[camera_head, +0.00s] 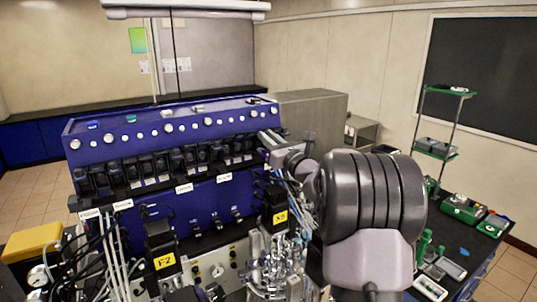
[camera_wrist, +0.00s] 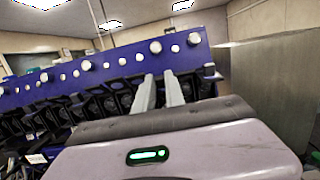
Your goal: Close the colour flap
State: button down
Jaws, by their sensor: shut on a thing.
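A blue bioreactor unit (camera_head: 225,190) carries a row of black pump heads (camera_head: 148,172) with levers or flaps along its front. They show again in the wrist view (camera_wrist: 75,112). No flap stands out by colour, so I cannot tell the colour flap from the others. My gripper (camera_wrist: 161,78) is at the right end of the row, its two pale fingers reaching in among the black parts. It is shut on a dark pump part, mostly hidden between and behind the fingers. In the head view my arm hides the right front of the unit.
A grey cabinet (camera_head: 312,112) stands close to the right of the unit. Glass vessels and tubing (camera_head: 270,268) crowd the space below the pumps. A yellow-topped box (camera_head: 33,243) is at the left. A black bench (camera_head: 450,272) with green racks is at the right.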

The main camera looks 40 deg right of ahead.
jog(key=shift+f+t+b, duration=0.4)
jog(key=shift+f+b, duration=0.05)
jog(key=shift+b, duration=0.65)
jog(key=shift+r, duration=0.35)
jog(key=c, duration=1.8)
grip_release()
jog(key=o, duration=0.4)
jog(key=shift+w+f, duration=0.1)
jog(key=shift+w, duration=0.1)
jog(key=shift+s, duration=0.15)
